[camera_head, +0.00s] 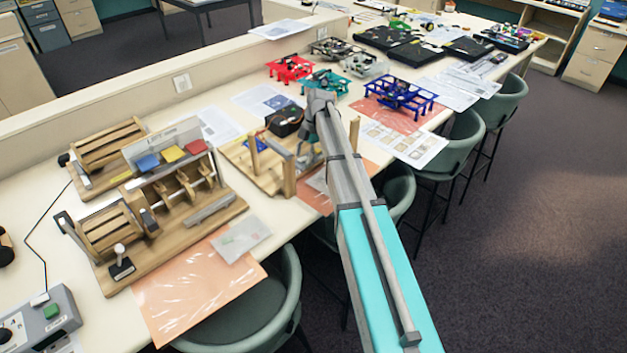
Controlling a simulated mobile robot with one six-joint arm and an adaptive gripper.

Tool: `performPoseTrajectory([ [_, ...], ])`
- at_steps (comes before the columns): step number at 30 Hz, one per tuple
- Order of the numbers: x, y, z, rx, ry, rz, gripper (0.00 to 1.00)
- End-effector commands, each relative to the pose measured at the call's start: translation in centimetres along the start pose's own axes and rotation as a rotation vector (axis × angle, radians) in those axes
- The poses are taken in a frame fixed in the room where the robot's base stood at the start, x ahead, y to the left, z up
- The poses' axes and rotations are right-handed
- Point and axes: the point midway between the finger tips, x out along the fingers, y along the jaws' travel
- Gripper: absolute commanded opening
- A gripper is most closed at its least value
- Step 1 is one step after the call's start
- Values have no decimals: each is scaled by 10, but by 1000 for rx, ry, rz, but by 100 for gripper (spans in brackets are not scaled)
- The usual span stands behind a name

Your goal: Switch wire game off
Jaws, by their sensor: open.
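A wooden board (236,152) with upright wooden posts stands on the bench at the middle and may be the wire game. I cannot make out a bent wire or a switch on it. A black rounded part (285,120) with some red sits at its far side. My arm crosses the view from the lower right, and its far end is over this board, covering its right part.
A wooden model (229,210) with coloured cards stands to the left. A grey control box (42,318) with a green button is at lower left. Red (289,69) and blue (402,96) frames stand farther back. Green chairs (258,305) line the bench's near edge.

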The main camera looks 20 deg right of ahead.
Motion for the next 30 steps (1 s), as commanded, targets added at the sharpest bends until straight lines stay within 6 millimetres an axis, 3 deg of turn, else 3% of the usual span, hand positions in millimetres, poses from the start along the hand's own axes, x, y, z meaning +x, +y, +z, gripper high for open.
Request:
performPoseTrajectory([
  [22,4,-1,-10,-3,-422,0,63],
  [30,-23,0,-18,-1,-415,1,63],
])
